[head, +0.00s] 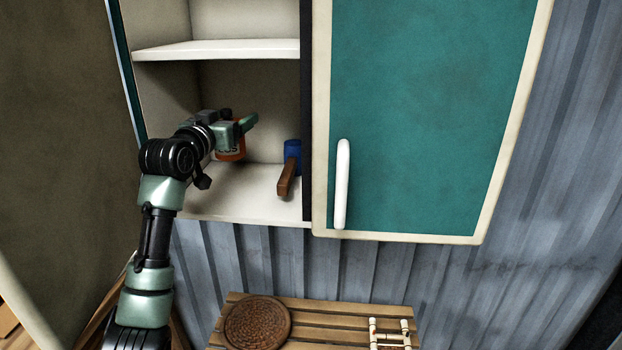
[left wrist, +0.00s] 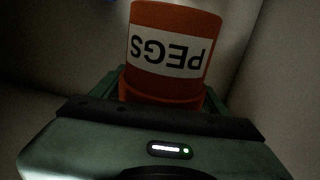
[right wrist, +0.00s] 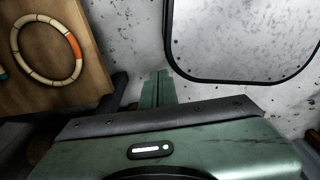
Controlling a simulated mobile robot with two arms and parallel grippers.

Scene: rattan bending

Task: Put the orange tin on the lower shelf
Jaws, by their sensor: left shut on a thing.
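The orange tin (head: 236,155) is inside the open cabinet, in the space over the lower shelf (head: 235,203). My left gripper (head: 238,133) is shut on it and partly covers it in the head view. In the left wrist view the tin (left wrist: 171,55) sits between the fingers, with a white PEGS label that reads upside down there. I cannot tell whether its base touches the shelf. My right gripper (right wrist: 158,87) shows in the right wrist view, its fingers together with nothing between them.
A blue container (head: 292,149) and a brown wooden piece (head: 288,181) are at the right of the lower shelf. The upper shelf (head: 215,49) is above. A teal door (head: 430,110) is at the right. Below, a slatted bench (head: 330,318) holds a round brown mat (head: 257,322).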

